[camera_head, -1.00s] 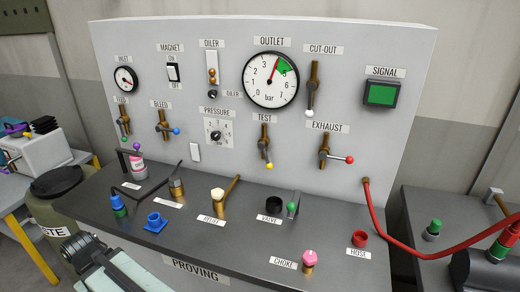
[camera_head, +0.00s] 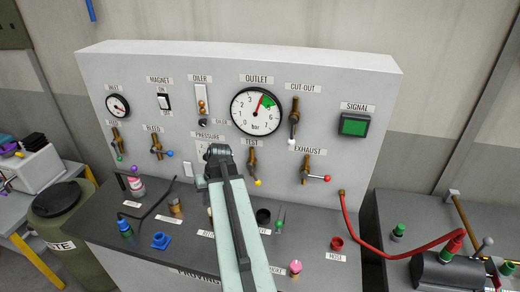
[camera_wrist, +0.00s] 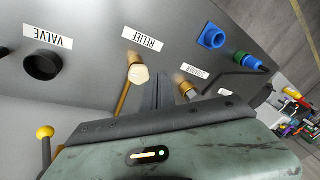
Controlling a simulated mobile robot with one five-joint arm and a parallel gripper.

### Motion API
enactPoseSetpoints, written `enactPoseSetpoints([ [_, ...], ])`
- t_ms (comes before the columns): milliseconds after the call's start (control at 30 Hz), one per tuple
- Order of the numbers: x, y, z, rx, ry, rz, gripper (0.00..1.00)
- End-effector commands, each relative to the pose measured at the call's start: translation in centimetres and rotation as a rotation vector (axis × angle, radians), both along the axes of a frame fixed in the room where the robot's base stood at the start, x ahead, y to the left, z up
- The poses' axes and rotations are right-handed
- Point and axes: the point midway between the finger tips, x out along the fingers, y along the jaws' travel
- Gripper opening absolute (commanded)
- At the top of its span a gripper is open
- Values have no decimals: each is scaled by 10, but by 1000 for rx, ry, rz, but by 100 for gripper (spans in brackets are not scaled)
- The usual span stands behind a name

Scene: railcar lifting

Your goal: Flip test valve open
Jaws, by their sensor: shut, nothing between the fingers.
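The test valve (camera_head: 252,162) is a brass valve under the TEST label on the grey panel. Its lever hangs down, tilted slightly right, and ends in a yellow knob (camera_head: 257,183). In the wrist view, which is upside down, the yellow knob (camera_wrist: 45,131) shows at the lower left on its stem. My gripper (camera_wrist: 163,88) is shut and empty. In the head view, the end of my arm is in front of the panel, left of the test valve and apart from it.
The bleed valve (camera_head: 155,144) with a blue knob is left, the exhaust valve (camera_head: 306,171) with a red knob right. The outlet gauge (camera_head: 256,112) is above. The relief fitting (camera_wrist: 138,73) and black valve cup (camera_wrist: 43,66) stand on the bench below. A red hose (camera_head: 375,251) runs at right.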

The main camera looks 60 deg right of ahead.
Motion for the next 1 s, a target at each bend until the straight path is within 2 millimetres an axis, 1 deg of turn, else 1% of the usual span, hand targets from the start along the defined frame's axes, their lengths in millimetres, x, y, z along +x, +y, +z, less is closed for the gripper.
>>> enactPoseSetpoints([
  [33, -26, -45, 57, 4, -33, -79, 0],
  [67, -42, -69, 72, 5, -52, -121, 0],
  [100, -63, -97, 92, 2, -80, -173, 0],
  [167, -96, -134, 119, -2, -117, -246, 0],
  [200, -117, -155, 134, -7, -139, -288, 0],
  [233, -132, -169, 143, -11, -154, -317, 0],
  [300, -161, -193, 160, -20, -181, -370, 0],
  [367, -179, -206, 169, -26, -198, -403, 0],
  [433, -192, -216, 174, -32, -210, -426, 0],
  [500, -197, -219, 174, -34, -215, -435, 0],
  [667, -195, -220, 165, -34, -216, -434, 0],
  [767, -189, -221, 151, -34, -215, -434, 0],
  [1000, -163, -226, 102, -33, -214, -431, 0],
])
